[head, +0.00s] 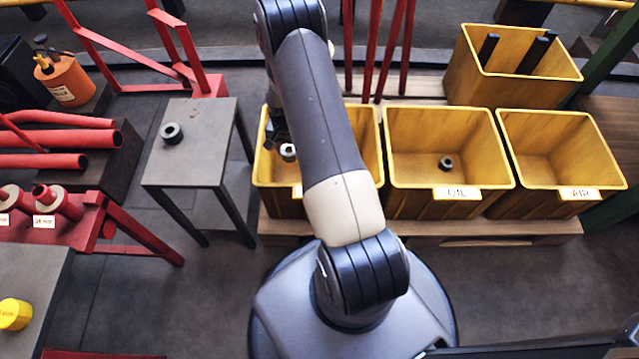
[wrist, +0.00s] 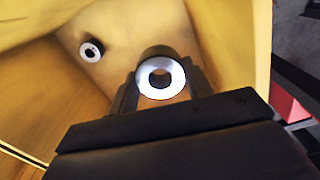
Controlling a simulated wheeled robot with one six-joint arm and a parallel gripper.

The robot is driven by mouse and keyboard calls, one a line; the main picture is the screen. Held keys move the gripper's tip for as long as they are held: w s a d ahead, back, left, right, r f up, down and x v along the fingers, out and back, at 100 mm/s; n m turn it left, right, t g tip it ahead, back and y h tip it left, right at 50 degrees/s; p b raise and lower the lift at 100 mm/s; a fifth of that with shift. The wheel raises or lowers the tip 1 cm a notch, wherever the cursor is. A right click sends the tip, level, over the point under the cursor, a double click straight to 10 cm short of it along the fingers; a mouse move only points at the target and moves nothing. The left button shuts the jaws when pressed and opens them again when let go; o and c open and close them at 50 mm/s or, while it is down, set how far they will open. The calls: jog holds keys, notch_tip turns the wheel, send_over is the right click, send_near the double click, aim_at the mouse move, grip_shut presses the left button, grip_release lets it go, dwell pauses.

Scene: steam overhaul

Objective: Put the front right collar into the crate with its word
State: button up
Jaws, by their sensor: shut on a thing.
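My gripper (wrist: 162,92) is shut on a dark collar with a pale ring face (wrist: 148,80). It holds the collar above the inside of the left yellow crate (head: 374,165), whose label is mostly hidden behind my arm. A second pale-faced collar (wrist: 91,50) lies inside this crate in the wrist view. In the head view a pale-faced collar (head: 288,152) shows beside my arm; I cannot tell which of the two it is. No word is readable on the held collar. The middle crate (head: 492,170) reads OIL and holds a dark collar (head: 446,163). The right crate (head: 606,165) reads AIR and looks empty.
A dark collar (head: 172,133) stands on the small grey table (head: 190,170) left of the crates. Another yellow crate (head: 480,85) with dark bars stands behind. Red pipes (head: 60,138) and a red stand (head: 75,235) are at left. Floor between table and crates is clear.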

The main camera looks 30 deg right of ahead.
jog(key=s+d+f+m, duration=0.1)
jog(key=f, duration=0.4)
jog(key=s+d+f+m+b, duration=0.1)
jog(key=f, duration=0.3)
jog(key=d+f+m+b, duration=0.1)
jog(key=f, duration=0.4)
jog(key=shift+s+f, duration=0.35)
jog(key=shift+s, duration=0.05)
jog(key=shift+d+f+b, duration=0.1)
jog(key=shift+f+b, duration=0.7)
jog(key=shift+f, duration=1.35)
jog(key=shift+f+b, duration=0.4)
jog(key=shift+b, duration=0.15)
jog(key=o, duration=1.5)
jog(key=shift+r, duration=0.1)
jog(key=shift+c, duration=0.2)
jog(key=shift+r+p, duration=0.15)
jog(key=shift+p, duration=0.15)
jog(key=shift+r+p, duration=0.25)
jog(key=shift+p, duration=0.05)
notch_tip(320, 180, up, 12)
jog(key=p, duration=0.3)
